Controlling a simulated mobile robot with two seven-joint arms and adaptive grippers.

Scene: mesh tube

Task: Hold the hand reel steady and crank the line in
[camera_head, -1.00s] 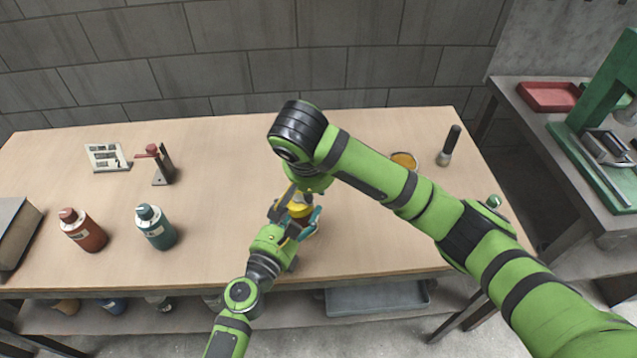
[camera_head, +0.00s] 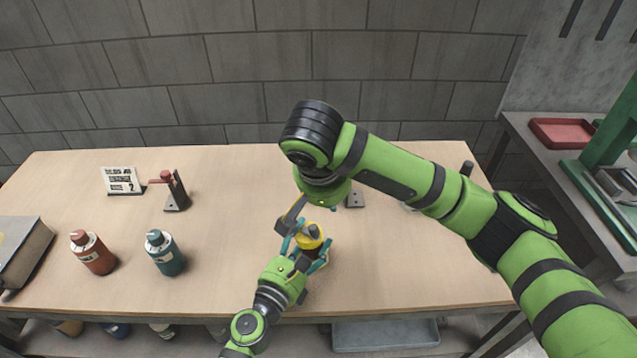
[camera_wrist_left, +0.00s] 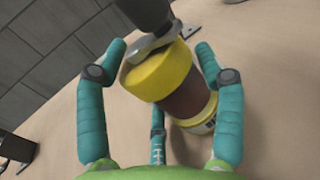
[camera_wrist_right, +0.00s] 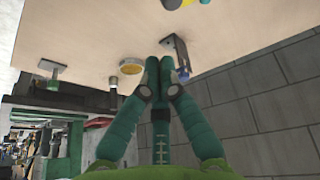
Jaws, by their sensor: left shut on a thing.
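The hand reel (camera_wrist_left: 188,92), a brown cylinder with a yellow rim, is tilted in the left wrist view, with a flat metal crank piece (camera_wrist_left: 153,48) and a dark grip (camera_wrist_left: 143,12) on top. Its yellow end also shows in the head view (camera_head: 310,243). My left gripper (camera_head: 305,252) is shut on the reel, its teal fingers around the sides. My right gripper (camera_wrist_right: 158,66) has its fingertips together with nothing seen between them, apart from the reel. In the head view it is hidden behind my right arm.
A small stand with a blue part (camera_wrist_right: 180,58) is close beyond the right fingertips. A yellow-topped tin (camera_wrist_right: 131,66) stands nearby. A red bottle (camera_head: 95,256), a teal bottle (camera_head: 165,254), a red-topped stand (camera_head: 176,192) and a sign (camera_head: 122,181) are at left. The table's middle left is clear.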

